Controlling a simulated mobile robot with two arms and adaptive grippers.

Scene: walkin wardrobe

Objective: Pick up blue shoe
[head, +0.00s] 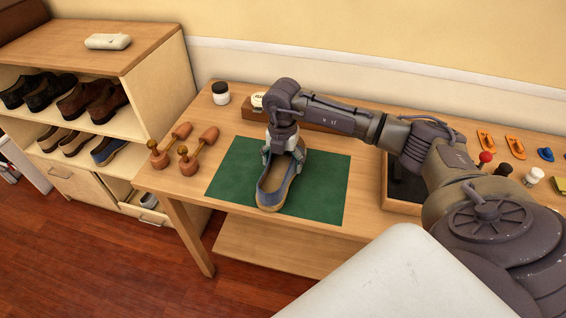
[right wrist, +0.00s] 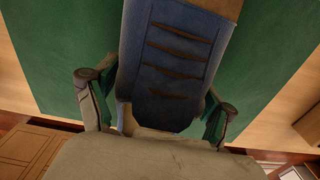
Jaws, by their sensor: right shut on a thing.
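The blue shoe (head: 278,183) is over the green mat (head: 325,190) on the wooden bench, with its tan sole edge showing and its rounded end toward the bench's front edge. My right gripper (head: 284,152) comes down from above and is shut on the shoe, one finger on each side. In the right wrist view the shoe's blue, slotted upper (right wrist: 175,65) lies between the two fingers of my right gripper (right wrist: 155,105). I cannot tell whether the sole touches the mat. My left gripper is not in view.
Wooden shoe trees (head: 198,152) lie left of the mat. A dark-lidded jar (head: 221,93) stands behind it. A shelf unit (head: 150,90) at left holds brown shoes and another blue shoe (head: 108,151). A tray (head: 402,207) and small items are at right.

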